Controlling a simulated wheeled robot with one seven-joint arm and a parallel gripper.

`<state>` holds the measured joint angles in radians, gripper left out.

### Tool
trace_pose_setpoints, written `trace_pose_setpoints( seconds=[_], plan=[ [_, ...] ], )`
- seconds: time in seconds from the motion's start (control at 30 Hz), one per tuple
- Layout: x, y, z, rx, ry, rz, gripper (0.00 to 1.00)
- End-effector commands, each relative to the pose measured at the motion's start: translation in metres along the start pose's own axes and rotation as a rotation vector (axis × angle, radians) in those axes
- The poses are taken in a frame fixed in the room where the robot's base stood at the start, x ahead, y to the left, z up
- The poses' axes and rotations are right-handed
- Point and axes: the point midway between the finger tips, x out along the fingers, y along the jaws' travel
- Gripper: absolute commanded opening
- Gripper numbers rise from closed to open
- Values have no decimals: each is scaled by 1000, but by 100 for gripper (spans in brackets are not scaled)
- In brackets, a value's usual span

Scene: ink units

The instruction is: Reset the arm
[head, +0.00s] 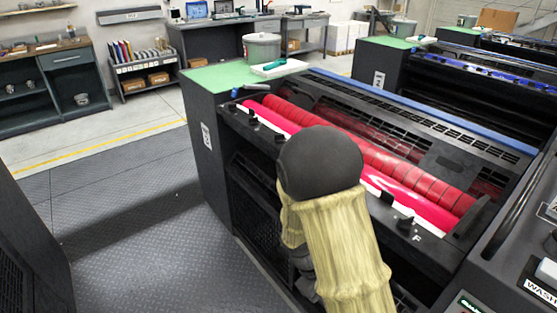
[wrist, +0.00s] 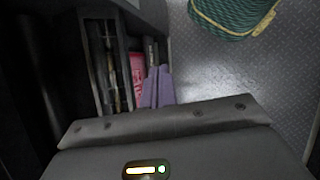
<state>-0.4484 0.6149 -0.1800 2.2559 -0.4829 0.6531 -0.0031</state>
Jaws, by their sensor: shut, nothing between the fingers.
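My arm rises at the bottom middle of the head view, in a pale sleeve with a dark rounded joint, in front of the nearest ink unit (head: 222,150). My gripper is not visible in the head view. In the wrist view my gripper (wrist: 158,72) shows as two purple-grey fingers close together, shut and empty. Beyond them are dark slotted machine parts and a small pink-red patch, which I cannot identify surely.
The unit has red rollers (head: 375,155) and a green top (head: 215,76) bearing a grey bucket (head: 262,48) and a white tray (head: 281,68). Diamond-plate floor (head: 120,200) is open at left. A green ribbed thing (wrist: 235,17) lies at the wrist view's top right.

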Motion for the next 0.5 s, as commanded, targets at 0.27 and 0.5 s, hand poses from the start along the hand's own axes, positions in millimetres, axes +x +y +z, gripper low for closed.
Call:
trace_pose_setpoints(
  seconds=[0.27, 0.5],
  plan=[
    [-110, 21, 70, 331, 254, -180, 0],
    [-190, 40, 125, 614, 461, -271, 0]
  ],
)
